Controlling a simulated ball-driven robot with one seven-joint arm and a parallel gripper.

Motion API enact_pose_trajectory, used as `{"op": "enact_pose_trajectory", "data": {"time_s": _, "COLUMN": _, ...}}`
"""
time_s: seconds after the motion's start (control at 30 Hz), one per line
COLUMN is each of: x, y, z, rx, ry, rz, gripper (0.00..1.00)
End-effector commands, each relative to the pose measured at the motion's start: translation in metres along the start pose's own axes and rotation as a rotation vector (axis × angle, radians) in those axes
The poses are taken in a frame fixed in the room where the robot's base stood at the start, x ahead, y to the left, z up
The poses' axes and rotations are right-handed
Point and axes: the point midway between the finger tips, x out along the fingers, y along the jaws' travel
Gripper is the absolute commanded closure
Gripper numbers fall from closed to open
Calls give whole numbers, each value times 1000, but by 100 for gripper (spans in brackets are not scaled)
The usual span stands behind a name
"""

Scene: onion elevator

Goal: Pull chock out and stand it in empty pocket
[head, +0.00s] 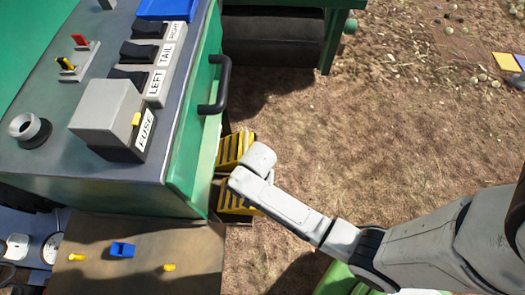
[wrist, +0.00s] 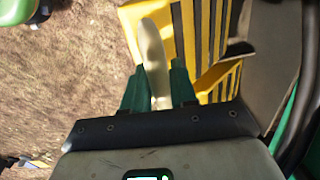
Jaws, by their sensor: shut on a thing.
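Two yellow chocks with dark slanted stripes stand one behind the other beside the green machine: the far chock (head: 234,149) and the near chock (head: 232,195). My arm partly covers them in the head view. In the wrist view a large striped chock (wrist: 207,32) lies just beyond my fingers, and another striped chock (wrist: 222,82) is lower right. My gripper (wrist: 157,88) is shut on a pale upright handle (wrist: 152,50) that overlaps the large chock's edge; I cannot tell where it joins. My fingers are hidden in the head view.
A brown holder wall (wrist: 272,50) stands right of the chocks in the wrist view. The green machine (head: 193,150) with a dark handle (head: 221,85) borders the chocks on the left. A brown panel (head: 190,255) lies nearer. Open dry ground (head: 400,130) is to the right.

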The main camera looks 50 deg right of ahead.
Motion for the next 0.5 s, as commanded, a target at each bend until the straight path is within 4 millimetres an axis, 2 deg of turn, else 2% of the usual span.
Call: {"op": "enact_pose_trajectory", "data": {"time_s": 0.5, "x": 7, "y": -40, "z": 1, "rx": -2, "ry": 3, "rz": -6, "gripper": 100}}
